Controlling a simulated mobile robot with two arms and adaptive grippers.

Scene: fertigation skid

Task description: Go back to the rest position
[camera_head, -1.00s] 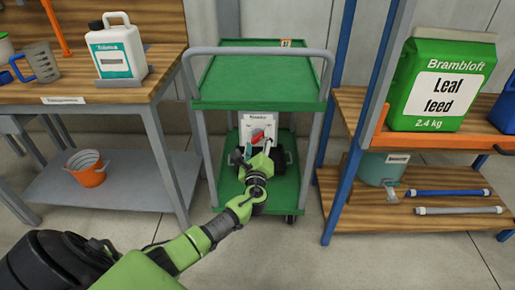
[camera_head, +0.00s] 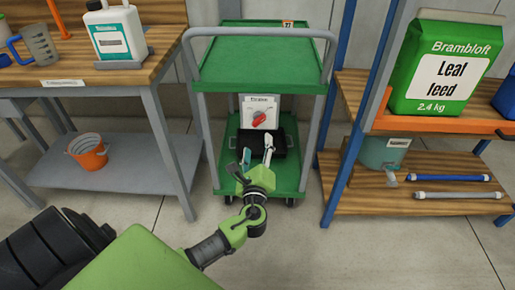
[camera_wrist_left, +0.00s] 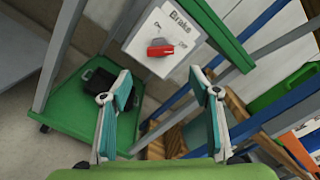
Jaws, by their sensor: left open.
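My left gripper (camera_head: 257,158) is open and empty, in front of the lower shelf of the green cart (camera_head: 262,65). In the left wrist view its two fingers (camera_wrist_left: 160,82) stand wide apart with nothing between them. My right gripper is out of view.
At left, a wooden bench (camera_head: 95,73) holds a jug (camera_head: 114,40) above an orange bucket (camera_head: 88,152). At right, a rack (camera_head: 345,148) holds a green Leaf feed bag (camera_head: 440,65). Floor before the cart is clear.

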